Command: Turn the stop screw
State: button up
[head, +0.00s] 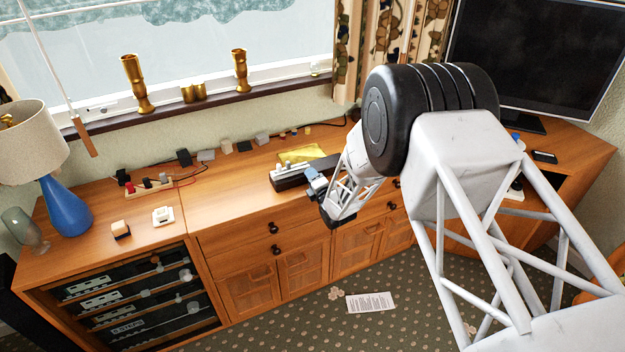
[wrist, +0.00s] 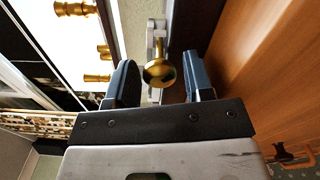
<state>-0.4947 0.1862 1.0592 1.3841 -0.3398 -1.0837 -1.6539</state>
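The stop screw appears in the wrist view as a round brass knob (wrist: 158,73) on a pale metal bracket (wrist: 155,32). My gripper (wrist: 160,82) is open, one blue-grey finger on each side of the knob. The knob looks closer to the left finger; I cannot tell whether they touch. In the head view, a long dark device with a silver top (head: 290,174) lies on the wooden cabinet. My gripper (head: 316,181) is at its right end. The knob cannot be made out there.
The cabinet top (head: 225,195) is bare left of the device. A yellow item (head: 302,153) lies behind it. Small blocks and a red-and-black cable set (head: 148,186) lie along the back. A blue lamp (head: 66,207) stands far left, and a screen (head: 540,50) at right.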

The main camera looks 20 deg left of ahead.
jog(key=shift+o, duration=0.6)
jog(key=v, duration=0.7)
jog(key=shift+s+d, duration=0.25)
jog(key=shift+d, duration=0.1)
dwell(0.5)
jog(key=m, duration=2)
jog(key=shift+d+r+m, duration=0.1)
jog(key=shift+d+m, duration=0.05)
jog(key=shift+m, duration=0.25)
jog(key=shift+w, duration=0.2)
